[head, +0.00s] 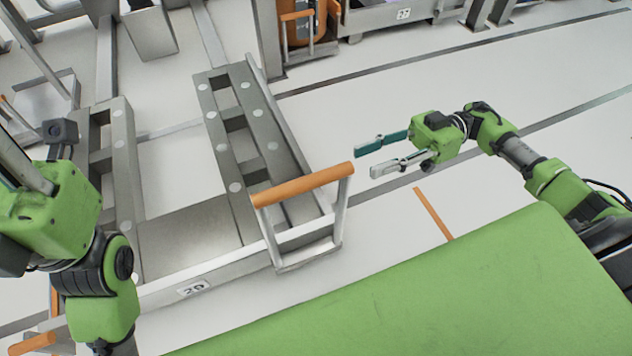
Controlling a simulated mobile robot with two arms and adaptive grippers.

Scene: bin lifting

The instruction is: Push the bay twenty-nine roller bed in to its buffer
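The roller bed is a grey metal frame (225,264) with two rails dotted with pale round rollers. Its front bar carries a small number label (193,287), which appears to read 29. An orange grip on a grey bracket, the right handle (303,185), stands up at its front right. Another orange grip, the left handle (35,342), shows at the lower left corner. My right gripper (366,161) is open and empty, just right of the right handle and apart from it. My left arm's green wrist is at the left edge; its fingers cannot be made out clearly.
My green body top fills the lower right. Grey posts and frames stand at the back left. An orange bin (303,24) and another numbered bay (385,14) are at the top. Pale floor with dark lines is clear on the right; an orange strip (433,213) lies there.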

